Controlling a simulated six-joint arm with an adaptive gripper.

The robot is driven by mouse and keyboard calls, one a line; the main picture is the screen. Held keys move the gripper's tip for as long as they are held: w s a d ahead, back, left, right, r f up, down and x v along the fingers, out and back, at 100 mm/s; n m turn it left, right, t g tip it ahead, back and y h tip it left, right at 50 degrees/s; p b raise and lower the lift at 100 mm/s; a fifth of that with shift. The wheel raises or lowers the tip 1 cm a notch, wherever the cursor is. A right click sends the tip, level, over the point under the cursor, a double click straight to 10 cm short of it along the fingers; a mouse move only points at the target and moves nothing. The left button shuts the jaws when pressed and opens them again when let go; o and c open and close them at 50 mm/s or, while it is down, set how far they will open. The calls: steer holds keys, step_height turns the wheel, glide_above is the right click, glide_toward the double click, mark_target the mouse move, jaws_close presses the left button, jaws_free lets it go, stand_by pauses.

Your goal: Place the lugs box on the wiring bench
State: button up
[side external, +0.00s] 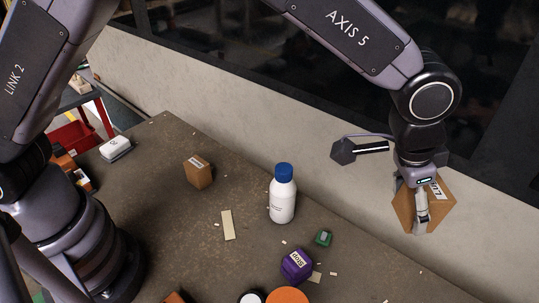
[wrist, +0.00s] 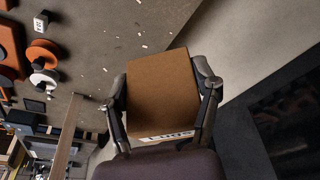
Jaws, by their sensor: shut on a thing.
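The lugs box is a brown cardboard box (side external: 438,213) with a white label, partly readable as "LU", at the right of the side external view. My gripper (side external: 421,212) is shut on it, pointing down. In the wrist view the box (wrist: 162,92) sits between both fingers (wrist: 165,88), one on each side, with its label edge toward the palm. The box appears held up beside the pale wall, past the table's back edge; its height is hard to tell. I cannot tell which surface is the wiring bench; no bench label shows.
A red cart (side external: 85,125) stands behind at left.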

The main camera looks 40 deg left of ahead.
mark_target(371, 286)
steer(key=shift+t+h, duration=0.5)
step_height(371, 286, down, 23)
steer(key=shift+f, duration=0.2)
steer(key=shift+f, duration=0.15)
steer(key=o, duration=1.2)
steer(key=shift+o, duration=0.2)
